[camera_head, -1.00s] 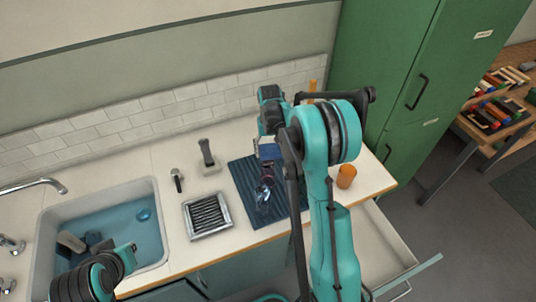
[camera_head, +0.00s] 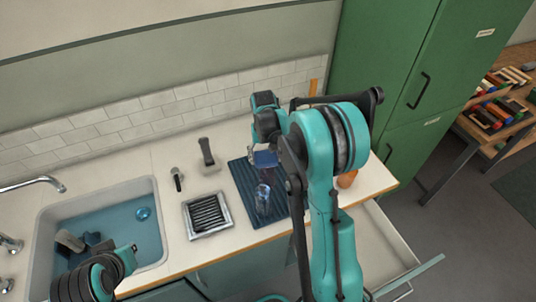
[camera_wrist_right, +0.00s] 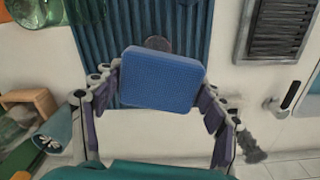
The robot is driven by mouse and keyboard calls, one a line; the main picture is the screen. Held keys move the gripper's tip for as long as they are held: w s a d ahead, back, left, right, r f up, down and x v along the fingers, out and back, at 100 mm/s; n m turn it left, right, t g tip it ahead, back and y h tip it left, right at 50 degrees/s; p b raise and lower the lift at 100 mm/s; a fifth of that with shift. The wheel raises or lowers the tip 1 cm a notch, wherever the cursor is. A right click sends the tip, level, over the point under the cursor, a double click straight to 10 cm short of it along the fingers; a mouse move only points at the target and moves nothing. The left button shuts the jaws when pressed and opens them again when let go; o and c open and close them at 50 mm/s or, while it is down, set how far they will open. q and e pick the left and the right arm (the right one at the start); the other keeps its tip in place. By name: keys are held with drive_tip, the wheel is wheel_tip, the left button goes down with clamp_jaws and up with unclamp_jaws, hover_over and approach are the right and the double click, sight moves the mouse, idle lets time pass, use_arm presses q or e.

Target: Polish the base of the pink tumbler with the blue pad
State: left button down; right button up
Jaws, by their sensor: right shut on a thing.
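My right gripper (camera_wrist_right: 160,88) is shut on the blue pad (camera_wrist_right: 160,78), its fingers at the pad's two sides. The pad also shows in the head view (camera_head: 265,158), over the mat. A clear, bluish glass-like tumbler (camera_head: 263,197) stands on the dark blue ribbed mat (camera_head: 243,180); its colour does not read clearly as pink. In the right wrist view a greyish round shape (camera_wrist_right: 158,43) shows just past the pad's far edge, partly hidden by it. Whether pad and tumbler touch, I cannot tell. My left arm is at the lower left; its gripper is not clearly visible.
A sink (camera_head: 152,188) with objects in it is at the left. A framed dark grate (camera_head: 208,214) and a dark-handled block (camera_head: 208,158) stand left of the mat. An orange cup (camera_head: 348,180) is partly behind my right arm. An open drawer (camera_head: 388,240) juts out at the right.

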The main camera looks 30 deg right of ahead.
sight(264, 158)
drive_tip(key=shift+s+a+f, duration=0.1)
drive_tip(key=shift+s+a, duration=0.25)
drive_tip(key=shift+a, duration=0.15)
drive_tip(key=shift+r+p, duration=1.95)
drive_tip(key=shift+r, duration=1.1)
drive_tip(key=shift+r+p, duration=0.95)
drive_tip(key=shift+r, duration=0.6)
drive_tip(key=shift+f, duration=0.1)
